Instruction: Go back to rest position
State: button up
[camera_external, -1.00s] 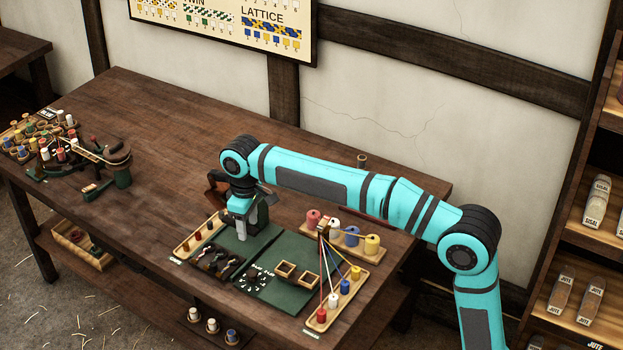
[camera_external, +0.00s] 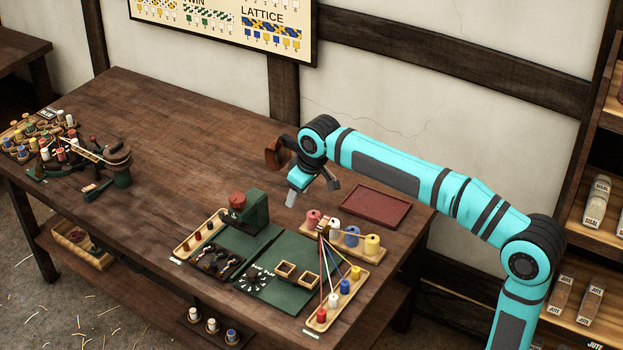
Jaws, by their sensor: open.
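My gripper (camera_external: 312,192) hangs in the air over the right part of the workbench (camera_external: 190,140), beside a flat dark red tray (camera_external: 375,207) and behind the spool rack. Its fingers are spread apart and nothing shows between them. A green stand with a red knob on top (camera_external: 248,212) stands upright on the green mat (camera_external: 270,292), clear of the gripper. My arm reaches in from the right.
A rack with colored spools and strung cords (camera_external: 345,285) stands at the bench's front right. A wooden tray of small pegs (camera_external: 198,233) lies left of the green stand. Several spools and a clamp (camera_external: 118,165) crowd the far left. The bench middle is clear.

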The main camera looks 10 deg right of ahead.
jog(key=s+d+r+m+t, duration=0.1)
jog(key=d+r+t, duration=0.1)
jog(key=d, duration=0.6)
jog(key=s+d+r+m+t+y, duration=0.1)
jog(key=d+m+t, duration=0.15)
jog(key=d, duration=0.55)
jog(key=s+d+r+m+t, duration=0.1)
jog(key=s+d+r+t, duration=0.1)
jog(key=d, duration=0.5)
jog(key=s+d+f+m+t+h, duration=0.1)
jog(key=s+d+m+t+h, duration=0.2)
jog(key=s+d+t, duration=0.5)
jog(key=s+d+m, duration=0.1)
jog(key=s+d, duration=0.5)
jog(key=d, duration=0.4)
jog(key=shift+s+m, duration=0.25)
jog(key=shift+m, duration=0.1)
